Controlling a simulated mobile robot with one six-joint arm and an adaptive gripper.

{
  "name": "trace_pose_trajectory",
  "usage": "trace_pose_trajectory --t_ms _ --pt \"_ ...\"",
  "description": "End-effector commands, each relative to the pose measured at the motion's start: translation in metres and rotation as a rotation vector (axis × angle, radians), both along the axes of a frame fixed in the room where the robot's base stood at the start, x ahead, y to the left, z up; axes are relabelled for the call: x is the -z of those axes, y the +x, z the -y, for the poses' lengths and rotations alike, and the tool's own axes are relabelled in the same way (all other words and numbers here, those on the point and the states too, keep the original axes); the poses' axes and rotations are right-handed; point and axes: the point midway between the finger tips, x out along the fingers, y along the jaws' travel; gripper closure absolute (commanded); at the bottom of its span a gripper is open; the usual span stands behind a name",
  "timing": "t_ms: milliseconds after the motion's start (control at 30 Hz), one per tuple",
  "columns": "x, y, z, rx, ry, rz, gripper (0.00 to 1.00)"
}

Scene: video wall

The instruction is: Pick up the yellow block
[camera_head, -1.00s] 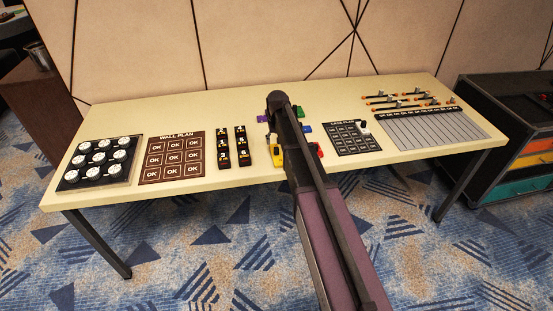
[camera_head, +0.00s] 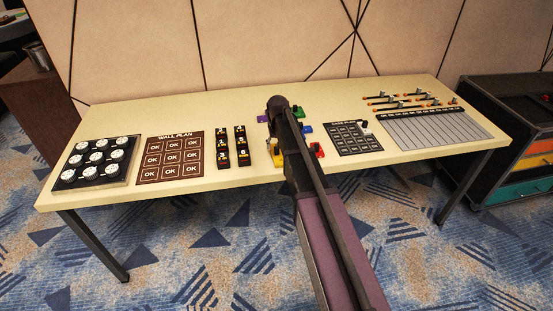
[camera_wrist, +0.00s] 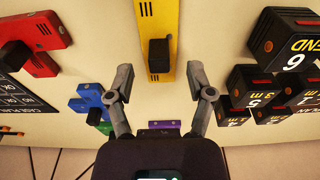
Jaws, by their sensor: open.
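The yellow block (camera_wrist: 158,28) lies on the table in the wrist view, near the top middle, with a black knob (camera_wrist: 158,51) on it. It also shows in the head view (camera_head: 275,149), just left of my arm and partly hidden by it. My gripper (camera_wrist: 160,80) is open, its two fingers spread left and right in the wrist view. The block lies beyond the fingertips, roughly in line with the gap between them. I see nothing held. In the head view my arm hides the gripper's jaws.
Red (camera_wrist: 32,42), blue (camera_wrist: 90,97) and purple (camera_wrist: 162,127) blocks lie near the yellow one. Black numbered blocks (camera_wrist: 285,60) stand close on the right in the wrist view. The table (camera_head: 330,95) also bears a case plan board (camera_head: 354,138) and a wall plan board (camera_head: 170,157).

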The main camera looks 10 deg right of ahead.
Motion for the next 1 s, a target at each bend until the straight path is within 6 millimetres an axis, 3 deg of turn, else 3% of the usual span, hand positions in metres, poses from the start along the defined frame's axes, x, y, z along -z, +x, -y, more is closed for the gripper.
trace_pose_trajectory --t_ms 300,1000 --pt "0.023 0.003 0.001 0.001 0.000 0.000 0.31" --pt "0.024 0.003 0.001 0.001 0.000 0.000 0.31"
